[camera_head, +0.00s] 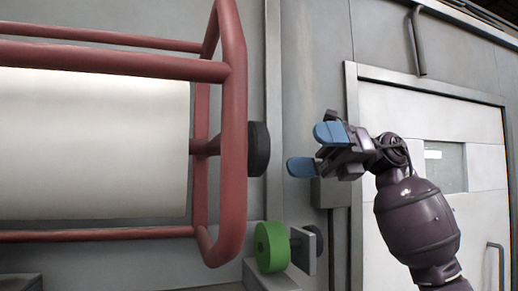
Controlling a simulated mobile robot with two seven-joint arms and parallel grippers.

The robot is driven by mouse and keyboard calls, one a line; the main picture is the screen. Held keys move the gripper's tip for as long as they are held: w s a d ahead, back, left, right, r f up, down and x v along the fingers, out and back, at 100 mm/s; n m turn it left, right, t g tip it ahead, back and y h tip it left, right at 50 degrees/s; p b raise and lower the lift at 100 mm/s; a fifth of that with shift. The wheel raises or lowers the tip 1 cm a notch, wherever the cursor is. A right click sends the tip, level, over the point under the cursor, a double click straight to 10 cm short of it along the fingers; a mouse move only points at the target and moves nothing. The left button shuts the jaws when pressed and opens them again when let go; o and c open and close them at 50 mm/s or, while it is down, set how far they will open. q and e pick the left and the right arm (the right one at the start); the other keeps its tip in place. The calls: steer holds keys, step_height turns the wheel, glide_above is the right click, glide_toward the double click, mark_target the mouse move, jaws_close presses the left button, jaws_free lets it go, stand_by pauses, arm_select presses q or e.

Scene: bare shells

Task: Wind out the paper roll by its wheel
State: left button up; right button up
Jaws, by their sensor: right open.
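The white paper roll (95,145) lies level on a shaft inside a red tube frame (233,125) at the left of the head view. A dark round disc (259,149) sits at the right end of the frame, in line with the shaft. A green wheel (271,246) is mounted low, below and right of the frame's corner. My right gripper (312,151) is open and empty, its blue fingers pointing left, right of the dark disc and above the green wheel, apart from both. My left gripper is not in view.
A grey wall stands behind the frame. A small grey box (331,191) is on the wall below my right gripper. A white door (400,110) with a window (445,166) and a handle (497,262) is at the right. A grey bracket (304,250) stands beside the green wheel.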

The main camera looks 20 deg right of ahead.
mark_target(262, 151)
steer(key=a+p, duration=0.1)
steer(key=a, duration=0.7)
steer(key=shift+s, duration=0.15)
steer(key=shift+a, duration=0.4)
